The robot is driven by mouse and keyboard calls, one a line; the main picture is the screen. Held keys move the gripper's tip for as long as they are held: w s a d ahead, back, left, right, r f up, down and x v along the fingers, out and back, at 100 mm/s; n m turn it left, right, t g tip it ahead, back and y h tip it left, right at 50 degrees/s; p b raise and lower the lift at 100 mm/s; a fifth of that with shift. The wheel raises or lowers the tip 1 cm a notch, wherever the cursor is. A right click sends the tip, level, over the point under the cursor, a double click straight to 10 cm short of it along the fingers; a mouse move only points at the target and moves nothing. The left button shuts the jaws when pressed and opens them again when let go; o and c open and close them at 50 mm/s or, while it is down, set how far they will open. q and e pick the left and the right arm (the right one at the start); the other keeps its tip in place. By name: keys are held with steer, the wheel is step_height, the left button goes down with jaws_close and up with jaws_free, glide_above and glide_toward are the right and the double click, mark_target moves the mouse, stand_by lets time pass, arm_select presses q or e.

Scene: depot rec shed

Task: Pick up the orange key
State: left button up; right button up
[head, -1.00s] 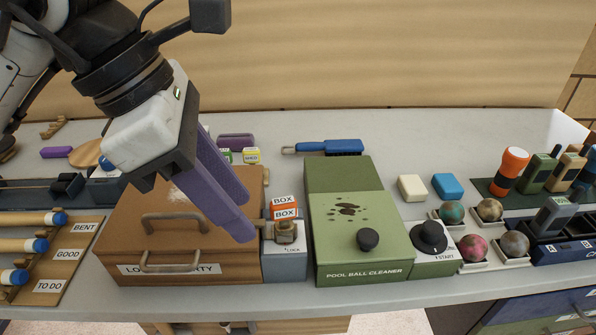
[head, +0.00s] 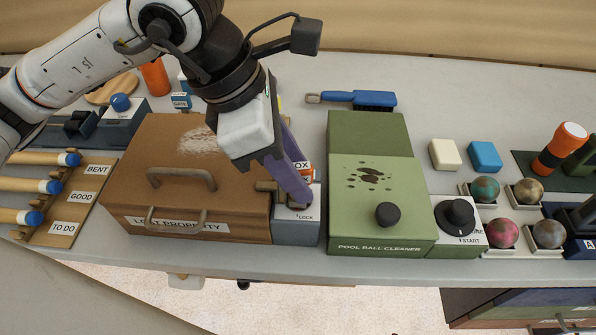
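An orange tag labelled BOX (head: 306,168), which looks like the orange key's tag, shows partly behind my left gripper's fingers. It stands at the grey lock block (head: 297,232) on the right of the brown lost property box (head: 150,190). A brass piece (head: 267,186) shows at the lock, left of the fingers. My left gripper (head: 298,194) points down over the lock block, its purple fingers in front of the tag. The fingers overlap in this view, so their gap and any hold on the key are hidden. My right gripper is not in view.
The green pool ball cleaner (head: 372,226) stands close on the right, with a knob on top. A blue brush (head: 374,99) lies behind it. A blue GATE tag (head: 181,101) stands behind the brown box. Blue-tipped cues (head: 40,186) lie at the left.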

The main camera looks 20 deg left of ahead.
arm_select(q)
steer(key=shift+w+d+f, duration=0.15)
steer(key=shift+d+f, duration=0.1)
steer(key=shift+f, duration=0.25)
jaws_close()
